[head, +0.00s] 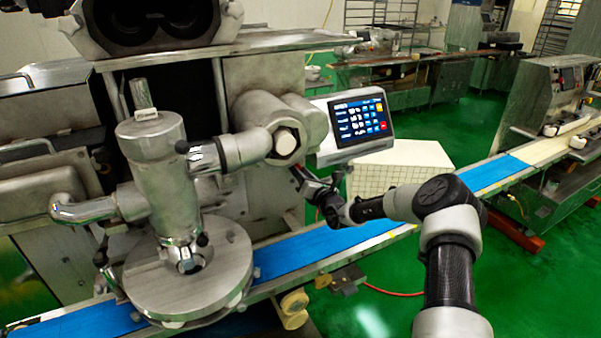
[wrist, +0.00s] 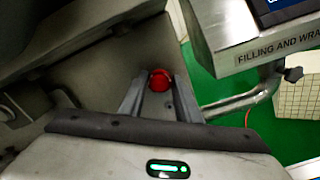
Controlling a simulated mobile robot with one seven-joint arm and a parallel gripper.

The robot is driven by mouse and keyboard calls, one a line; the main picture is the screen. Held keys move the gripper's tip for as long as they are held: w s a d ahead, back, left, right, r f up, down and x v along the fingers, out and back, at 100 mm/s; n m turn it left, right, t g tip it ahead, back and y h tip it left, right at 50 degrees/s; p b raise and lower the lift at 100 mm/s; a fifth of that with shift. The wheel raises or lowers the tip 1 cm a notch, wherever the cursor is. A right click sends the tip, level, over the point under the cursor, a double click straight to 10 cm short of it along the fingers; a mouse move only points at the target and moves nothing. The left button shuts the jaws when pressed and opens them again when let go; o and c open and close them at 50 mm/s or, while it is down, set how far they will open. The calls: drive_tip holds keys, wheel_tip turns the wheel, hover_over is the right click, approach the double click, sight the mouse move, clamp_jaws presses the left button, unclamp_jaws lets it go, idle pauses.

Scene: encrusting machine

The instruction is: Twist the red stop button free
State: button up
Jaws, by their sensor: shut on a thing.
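The red stop button (wrist: 160,80) shows in the wrist view, round and bright red, in front of a grey metal panel of the machine. My gripper (wrist: 160,92) has its two grey fingers on either side of the button, shut on it. In the head view my gripper (head: 305,180) reaches the machine's side below the touch screen.
The touch screen (head: 359,121) hangs just above my gripper, and its labelled housing (wrist: 275,50) is close at the upper right in the wrist view. A support tube (wrist: 235,103) runs right of the fingers. A blue conveyor belt (head: 320,243) passes below.

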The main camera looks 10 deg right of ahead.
drive_tip(key=shift+r, duration=0.25)
drive_tip(key=o, duration=0.7)
drive_tip(key=shift+w, duration=0.1)
drive_tip(key=o, duration=0.4)
drive_tip(key=shift+a+f, duration=0.1)
drive_tip(key=shift+c, duration=0.2)
drive_tip(key=shift+f, duration=0.1)
drive_tip(key=v, duration=1.7)
drive_tip(key=shift+s, duration=0.2)
